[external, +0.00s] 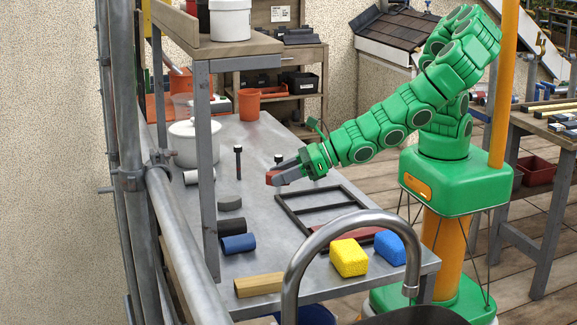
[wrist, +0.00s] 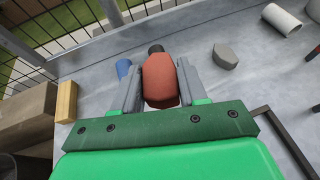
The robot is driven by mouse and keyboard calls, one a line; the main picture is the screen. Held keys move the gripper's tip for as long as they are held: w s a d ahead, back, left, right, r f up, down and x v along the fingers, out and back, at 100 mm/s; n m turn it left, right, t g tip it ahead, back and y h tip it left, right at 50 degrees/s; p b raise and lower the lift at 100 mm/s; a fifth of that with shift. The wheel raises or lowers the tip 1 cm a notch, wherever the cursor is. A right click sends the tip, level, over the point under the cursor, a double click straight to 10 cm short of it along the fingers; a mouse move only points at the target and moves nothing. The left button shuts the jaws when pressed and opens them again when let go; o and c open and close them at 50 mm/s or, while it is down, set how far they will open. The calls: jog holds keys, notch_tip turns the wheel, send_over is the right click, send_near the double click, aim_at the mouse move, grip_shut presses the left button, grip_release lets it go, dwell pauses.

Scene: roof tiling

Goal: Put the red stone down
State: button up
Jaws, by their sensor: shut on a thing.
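The red stone (wrist: 160,82) is a brownish-red block held between the two grey fingers of my gripper (wrist: 158,88) in the wrist view. In the external view my gripper (external: 283,173) is shut on the red stone (external: 272,178) above the grey metal table (external: 262,135). The stone appears raised over the tabletop; its exact height is hard to tell. Part of the stone is hidden by the fingers.
A dark rectangular frame (external: 290,212) lies right of my gripper. A grey stone (external: 230,203), a black cylinder (external: 232,226), a blue cylinder (external: 238,243), a wooden block (external: 258,284), a yellow sponge (external: 349,258) and a blue sponge (external: 389,247) lie nearer. A white pot (external: 194,146) stands left.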

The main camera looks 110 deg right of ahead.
jog(key=s+d+m+g+h, duration=0.2)
jog(key=s+d+m+h, duration=0.1)
jog(key=d, duration=0.9)
jog(key=s+d+m+g+h, duration=0.2)
jog(key=d+m+h, duration=0.2)
jog(key=d, duration=0.9)
send_over(222, 192)
jog(key=s, duration=0.1)
jog(key=f, duration=0.8)
jog(key=shift+s+a+f, duration=0.1)
jog(key=shift+a, duration=0.1)
jog(key=shift+w+d+f, duration=0.15)
jog(key=shift+w+f, duration=0.45)
jog(key=shift+f, duration=1.6)
jog(key=o, duration=1.1)
jog(key=shift+f, duration=0.1)
